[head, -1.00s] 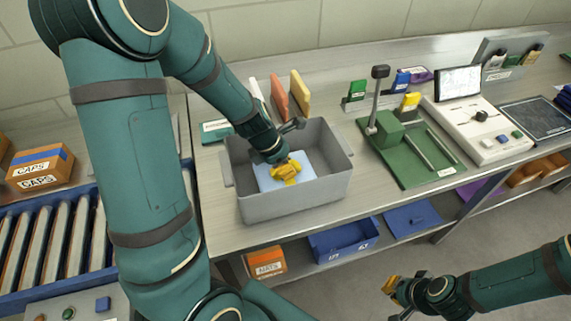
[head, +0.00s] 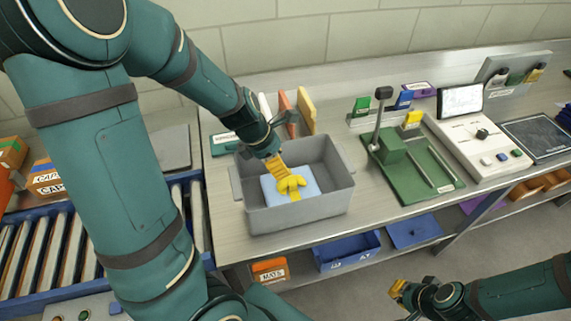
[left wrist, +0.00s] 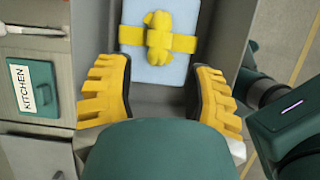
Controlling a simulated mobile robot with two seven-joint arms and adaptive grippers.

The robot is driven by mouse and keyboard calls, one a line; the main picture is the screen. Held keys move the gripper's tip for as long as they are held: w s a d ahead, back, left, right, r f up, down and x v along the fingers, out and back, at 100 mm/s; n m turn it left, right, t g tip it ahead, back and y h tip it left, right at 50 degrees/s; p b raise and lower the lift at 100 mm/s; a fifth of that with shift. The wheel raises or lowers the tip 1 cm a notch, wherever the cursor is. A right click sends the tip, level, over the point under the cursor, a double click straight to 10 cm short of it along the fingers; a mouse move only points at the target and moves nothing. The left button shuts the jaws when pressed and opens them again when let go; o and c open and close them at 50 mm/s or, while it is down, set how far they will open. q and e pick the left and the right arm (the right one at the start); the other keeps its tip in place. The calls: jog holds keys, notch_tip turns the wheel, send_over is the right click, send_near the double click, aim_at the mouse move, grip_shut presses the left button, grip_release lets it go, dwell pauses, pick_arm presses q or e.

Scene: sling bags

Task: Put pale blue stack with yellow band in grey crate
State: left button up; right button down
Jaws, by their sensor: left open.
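The pale blue stack (head: 311,189) with its yellow band (head: 291,187) lies flat inside the grey crate (head: 300,215) on the bench. In the left wrist view the stack (left wrist: 142,65) lies ahead of the fingers, its knotted yellow band (left wrist: 159,38) facing up. My left gripper (head: 277,168) is above the crate, at its far left part. In the left wrist view its yellow fingers (left wrist: 158,95) are wide apart with nothing between them. My right gripper (head: 398,290) is low at the bottom right, clear of the bench; its finger opening is unclear.
A green press (head: 415,160) stands right of the crate, with a white control box (head: 480,140) beyond. Upright coloured boards (head: 306,110) stand behind the crate. A roller conveyor (head: 45,240) is at left. Blue bins (head: 347,252) sit on the shelf below.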

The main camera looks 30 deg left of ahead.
pick_arm(q)
jog(key=v, duration=0.2)
jog(key=shift+s+r+p, duration=0.1)
jog(key=shift+r+p, duration=0.1)
jog(key=shift+p, duration=0.15)
pick_arm(e)
jog(key=shift+r, duration=0.7)
jog(key=shift+s+d, duration=0.1)
